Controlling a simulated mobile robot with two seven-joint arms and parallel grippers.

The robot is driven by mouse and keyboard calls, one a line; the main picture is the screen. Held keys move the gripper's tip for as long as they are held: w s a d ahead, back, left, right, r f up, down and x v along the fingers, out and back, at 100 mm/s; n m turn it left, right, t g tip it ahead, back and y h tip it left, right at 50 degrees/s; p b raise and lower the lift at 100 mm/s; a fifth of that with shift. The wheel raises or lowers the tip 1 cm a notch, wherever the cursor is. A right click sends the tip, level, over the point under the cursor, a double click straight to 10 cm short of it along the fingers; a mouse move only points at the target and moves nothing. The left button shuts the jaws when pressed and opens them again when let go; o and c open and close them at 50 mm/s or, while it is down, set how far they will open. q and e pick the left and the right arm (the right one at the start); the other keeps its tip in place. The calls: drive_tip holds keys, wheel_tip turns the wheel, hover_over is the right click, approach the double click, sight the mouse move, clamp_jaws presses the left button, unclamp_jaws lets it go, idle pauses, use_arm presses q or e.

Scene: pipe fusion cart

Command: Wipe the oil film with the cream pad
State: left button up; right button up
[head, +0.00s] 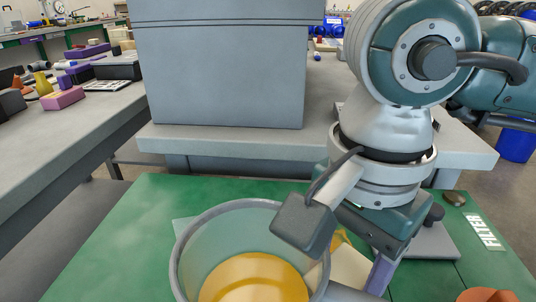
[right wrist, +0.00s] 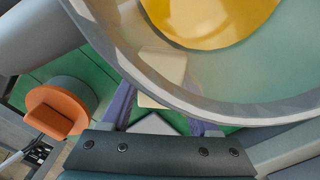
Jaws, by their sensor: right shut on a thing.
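My right gripper (head: 378,272) reaches down over the green surface, beside the right rim of a round grey-rimmed tub (head: 186,262). In the right wrist view its purple fingers (right wrist: 160,115) stand apart with a pale cream pad (right wrist: 160,80) between and beyond them, and it is shut on the pad. The pad also shows partly in the head view (head: 347,268), behind the tub's rim. A smooth amber-yellow round surface (head: 253,280) lies inside the tub; I cannot tell if it is the oil film. The pad's contact with anything below is hidden. My left gripper is out of view.
A big grey box (head: 222,75) stands on a grey bench behind the green surface (head: 110,235). An orange round object (right wrist: 60,112) stands near the right front. The green surface's left side is clear.

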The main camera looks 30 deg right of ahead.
sight(341, 244)
drive_tip(key=shift+w+d+f, duration=0.1)
drive_tip(key=shift+w+d, duration=0.3)
drive_tip(key=shift+w, duration=0.05)
drive_tip(key=shift+w+d+b, duration=0.35)
drive_tip(key=shift+w+b, duration=0.1)
drive_tip(key=shift+w, duration=0.1)
drive_tip(key=shift+w+d+b, duration=0.35)
drive_tip(key=shift+w+b, duration=0.1)
drive_tip(key=shift+w, duration=0.1)
drive_tip(key=shift+w+d+r, duration=0.2)
drive_tip(key=shift+w+d, duration=0.1)
drive_tip(key=shift+w, duration=0.25)
drive_tip(key=shift+w+d+f+b, duration=0.2)
drive_tip(key=shift+w+d+b, duration=0.25)
drive_tip(key=shift+w+b, duration=0.5)
drive_tip(key=shift+w+d+b, duration=0.45)
drive_tip(key=shift+w+b, duration=0.15)
drive_tip(key=shift+w, duration=0.05)
wheel_tip(341, 244, up, 6)
drive_tip(key=p, duration=0.4)
drive_tip(key=shift+f, duration=0.1)
drive_tip(key=shift+r, duration=0.2)
